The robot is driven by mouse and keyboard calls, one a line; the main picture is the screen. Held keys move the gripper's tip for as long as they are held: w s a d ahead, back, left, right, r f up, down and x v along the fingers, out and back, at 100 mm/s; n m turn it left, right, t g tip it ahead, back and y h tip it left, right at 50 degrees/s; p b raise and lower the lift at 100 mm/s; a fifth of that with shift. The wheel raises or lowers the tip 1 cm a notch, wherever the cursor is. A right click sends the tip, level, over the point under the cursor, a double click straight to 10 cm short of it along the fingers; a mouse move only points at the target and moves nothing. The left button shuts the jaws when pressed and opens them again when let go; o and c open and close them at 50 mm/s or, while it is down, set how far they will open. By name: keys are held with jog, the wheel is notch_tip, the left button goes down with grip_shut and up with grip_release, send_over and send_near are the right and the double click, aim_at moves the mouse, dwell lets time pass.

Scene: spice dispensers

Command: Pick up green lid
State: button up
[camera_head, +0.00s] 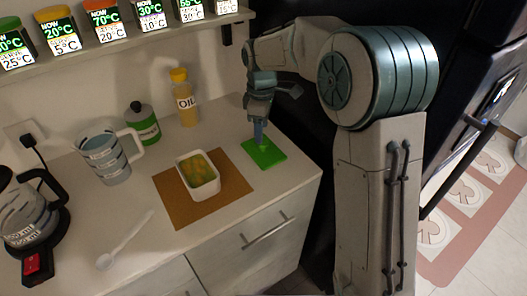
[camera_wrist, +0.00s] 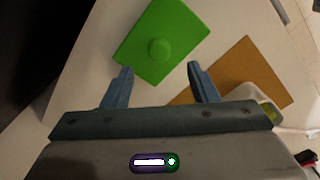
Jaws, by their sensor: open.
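The green lid (camera_head: 264,152) is a flat rectangle lying on the counter, right of the brown mat. In the wrist view the green lid (camera_wrist: 168,32) shows a round knob (camera_wrist: 159,49) near its middle. My gripper (camera_head: 258,138) is above the lid, with its fingers pointing down. In the wrist view my gripper (camera_wrist: 159,74) is open, its two blue fingers apart with the knob lying just beyond and between their tips. Nothing is between the fingers. Whether the fingertips touch the lid cannot be told.
A white dish (camera_head: 198,175) with yellow-green contents stands on the brown mat (camera_head: 236,188), left of the lid. An oil bottle (camera_head: 184,100), a green jar (camera_head: 143,124), a measuring jug (camera_head: 108,158), a white spoon (camera_head: 124,240) and a kettle (camera_head: 28,215) stand or lie farther left.

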aim_at(264, 149)
jog(key=shift+d+f, duration=0.15)
jog(key=shift+f, duration=1.35)
jog(key=shift+d+f, duration=0.1)
jog(key=shift+f, duration=1.35)
jog(key=c, duration=1.1)
